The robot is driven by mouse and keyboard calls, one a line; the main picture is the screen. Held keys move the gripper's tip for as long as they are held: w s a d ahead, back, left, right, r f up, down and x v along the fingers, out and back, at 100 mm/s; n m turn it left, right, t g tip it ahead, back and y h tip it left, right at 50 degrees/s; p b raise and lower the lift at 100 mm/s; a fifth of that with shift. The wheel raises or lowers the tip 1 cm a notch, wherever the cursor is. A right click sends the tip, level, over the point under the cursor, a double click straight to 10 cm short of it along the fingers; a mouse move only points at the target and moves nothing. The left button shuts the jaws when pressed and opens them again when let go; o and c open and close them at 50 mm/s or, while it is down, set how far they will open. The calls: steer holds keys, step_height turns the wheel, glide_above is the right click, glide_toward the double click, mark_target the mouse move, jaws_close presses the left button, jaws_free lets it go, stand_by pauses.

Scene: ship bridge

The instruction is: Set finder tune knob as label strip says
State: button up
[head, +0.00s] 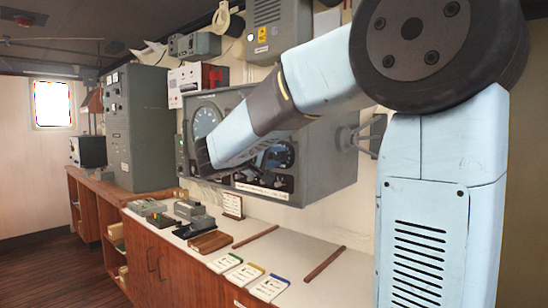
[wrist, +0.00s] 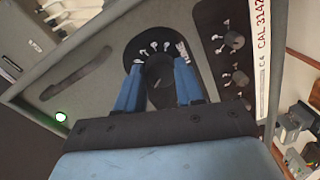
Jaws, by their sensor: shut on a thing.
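The tune knob (wrist: 160,82) is dark and round, on a dark dial plate with white marks around its upper side, in the wrist view. My gripper (wrist: 159,66) has its two blue fingers on either side of the knob and is shut on it. A light line shows on the knob's face; its exact setting is too small to read. In the head view my arm hides the knob and fingertips, in front of the grey finder cabinet (head: 325,170).
Smaller knobs (wrist: 234,40) sit between the dial and the strip. A green lamp (wrist: 61,117) glows at the panel's left. Below the cabinet, a counter (head: 250,257) holds coloured-edge cards (head: 244,274), brown bars (head: 325,263) and grey devices (head: 188,210).

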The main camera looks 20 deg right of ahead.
steer(key=shift+s+f+m, duration=0.1)
steer(key=shift+f+m, duration=0.05)
steer(key=shift+m, duration=0.75)
steer(key=shift+f+m, duration=0.15)
steer(key=shift+m, duration=0.75)
steer(key=o, duration=1)
steer(key=shift+r, duration=0.1)
steer(key=shift+o, duration=0.2)
steer(key=f+v, duration=0.1)
steer(key=v, duration=1.2)
steer(key=shift+s+a+r, duration=0.25)
steer(key=shift+r, duration=0.2)
